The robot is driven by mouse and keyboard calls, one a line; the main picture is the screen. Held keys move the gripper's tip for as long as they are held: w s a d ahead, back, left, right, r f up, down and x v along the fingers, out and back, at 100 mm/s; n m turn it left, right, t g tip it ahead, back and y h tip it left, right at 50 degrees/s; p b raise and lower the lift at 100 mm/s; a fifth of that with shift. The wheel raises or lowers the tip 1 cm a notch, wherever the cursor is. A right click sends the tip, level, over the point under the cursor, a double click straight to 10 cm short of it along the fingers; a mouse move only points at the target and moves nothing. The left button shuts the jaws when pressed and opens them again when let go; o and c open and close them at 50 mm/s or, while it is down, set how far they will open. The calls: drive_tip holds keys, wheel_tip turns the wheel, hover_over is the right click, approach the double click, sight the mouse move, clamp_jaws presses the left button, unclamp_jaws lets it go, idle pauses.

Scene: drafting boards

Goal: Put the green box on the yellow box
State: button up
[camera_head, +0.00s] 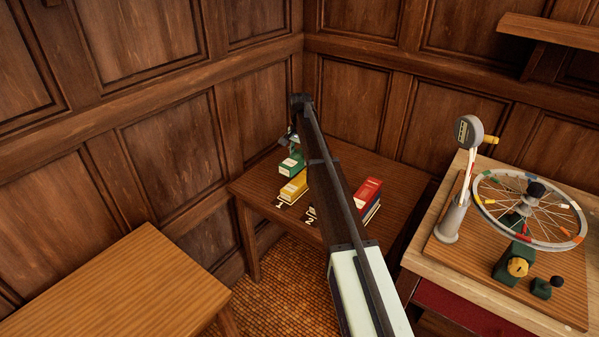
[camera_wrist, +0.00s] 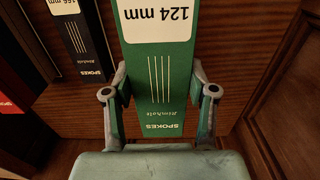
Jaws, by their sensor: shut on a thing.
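The green box (camera_head: 291,163), with a white label, is at the far left of the small back table in the head view. My gripper (camera_head: 293,138) is above it, partly hidden by my arm. In the wrist view, the green box (camera_wrist: 160,65) reads "124 mm" and "SPOKES" and lies between both fingers of my gripper (camera_wrist: 160,100), which is shut on it. I cannot tell whether the box touches the table. The yellow box (camera_head: 293,188) lies on the table just in front of the green box, near a "1" mark. The yellow box is not seen in the wrist view.
A red box (camera_head: 367,191) lies at the table's right, on other items. My arm hides the table's middle. A bench with a spoked wheel (camera_head: 530,209) is right; a bare table (camera_head: 115,285) is left.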

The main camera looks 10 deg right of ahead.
sight(300, 155)
drive_tip(key=shift+f+p, duration=0.55)
drive_tip(key=shift+f, duration=3.45)
drive_tip(key=shift+f, duration=0.15)
drive_tip(key=o, duration=1.4)
drive_tip(key=shift+c, duration=0.2)
wheel_tip(300, 155, up, 12)
drive_tip(key=shift+r+b, duration=0.15)
drive_tip(key=shift+b, duration=1.05)
